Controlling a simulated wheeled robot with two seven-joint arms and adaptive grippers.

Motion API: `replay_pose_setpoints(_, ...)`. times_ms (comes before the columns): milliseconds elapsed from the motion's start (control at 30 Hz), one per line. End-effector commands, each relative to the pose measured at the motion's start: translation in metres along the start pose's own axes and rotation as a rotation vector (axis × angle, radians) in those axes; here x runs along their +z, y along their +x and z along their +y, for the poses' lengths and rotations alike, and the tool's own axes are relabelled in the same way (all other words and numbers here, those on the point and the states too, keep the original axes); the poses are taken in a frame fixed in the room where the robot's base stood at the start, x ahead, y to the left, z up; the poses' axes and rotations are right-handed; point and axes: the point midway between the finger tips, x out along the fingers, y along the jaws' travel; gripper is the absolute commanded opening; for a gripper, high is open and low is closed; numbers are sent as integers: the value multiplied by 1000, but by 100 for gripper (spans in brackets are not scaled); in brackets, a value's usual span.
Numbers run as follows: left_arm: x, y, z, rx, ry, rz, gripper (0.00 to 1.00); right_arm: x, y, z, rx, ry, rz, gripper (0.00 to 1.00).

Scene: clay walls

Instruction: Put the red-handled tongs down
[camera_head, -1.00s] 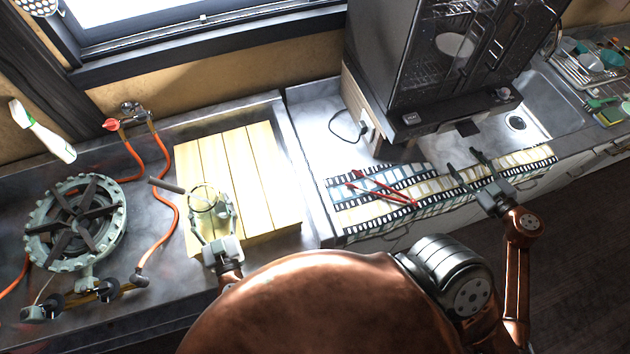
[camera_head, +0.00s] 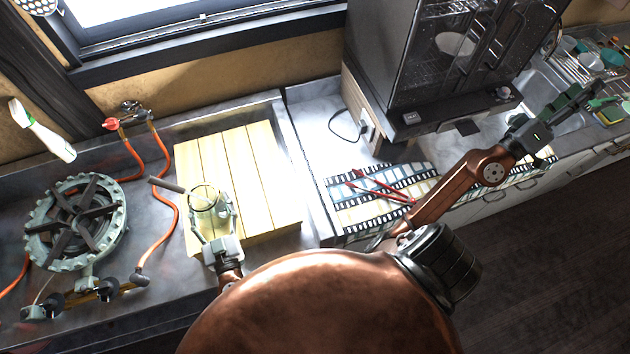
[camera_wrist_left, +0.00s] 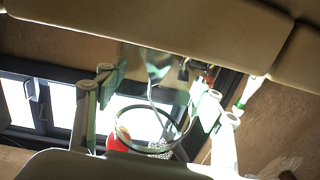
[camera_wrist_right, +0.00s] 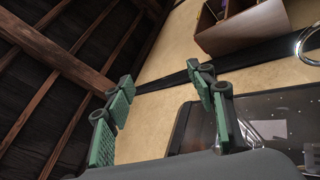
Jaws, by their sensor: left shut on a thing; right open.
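The red-handled tongs (camera_head: 383,184) lie spread in a narrow V on the film-strip-patterned mat (camera_head: 345,217), right of the wooden board, with no gripper touching them. My right gripper (camera_head: 572,100) is open and empty, raised at the right near the sink; its parted green-padded fingers also show in the right wrist view (camera_wrist_right: 160,80). My left gripper (camera_head: 214,213) is shut on a round see-through vessel (camera_head: 203,196) with a grey side handle, over the wooden board. The vessel's rim shows between the fingers in the left wrist view (camera_wrist_left: 152,112).
The slatted wooden board (camera_head: 262,175) is mostly bare. A gas burner (camera_head: 75,222) with orange hoses stands at the left. A dark glass-doored cabinet (camera_head: 400,70) stands behind the mat. A dish rack (camera_head: 575,68) is at the far right.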

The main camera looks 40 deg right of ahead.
Motion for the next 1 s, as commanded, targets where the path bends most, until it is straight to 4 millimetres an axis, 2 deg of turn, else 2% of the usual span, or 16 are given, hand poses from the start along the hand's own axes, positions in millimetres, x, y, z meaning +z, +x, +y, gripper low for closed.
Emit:
replay_pose_setpoints(100, -1, 0, 0, 0, 0, 1, 25, 24, -4, 27, 33, -68, -168, 51)
replay_pose_setpoints(267, -1, 0, 0, 0, 0, 1, 25, 64, -24, 52, 13, -172, -398, 51)
replay_pose_setpoints(400, -1, 0, 0, 0, 0, 1, 25, 97, -53, 63, -62, -257, -596, 51)
replay_pose_setpoints(567, -1, 0, 0, 0, 0, 1, 25, 130, -100, 62, -224, -347, -806, 51)
replay_pose_setpoints(667, -1, 0, 0, 0, 0, 1, 25, 142, -136, 48, -390, -402, -914, 51)
replay_pose_setpoints(767, 0, 0, 0, -1, 0, 1, 25, 142, -178, 20, -625, -455, -982, 51)
replay_pose_setpoints(867, -1, 0, 0, -1, 0, 1, 25, 122, -224, -20, -934, -502, -975, 51)
replay_pose_setpoints(967, -1, 0, 0, -1, 0, 1, 25, 84, -269, -58, -1256, -540, -878, 51)
replay_pose_setpoints(1000, 0, 0, 0, -1, 0, 1, 25, 66, -286, -71, -1382, -551, -815, 51)
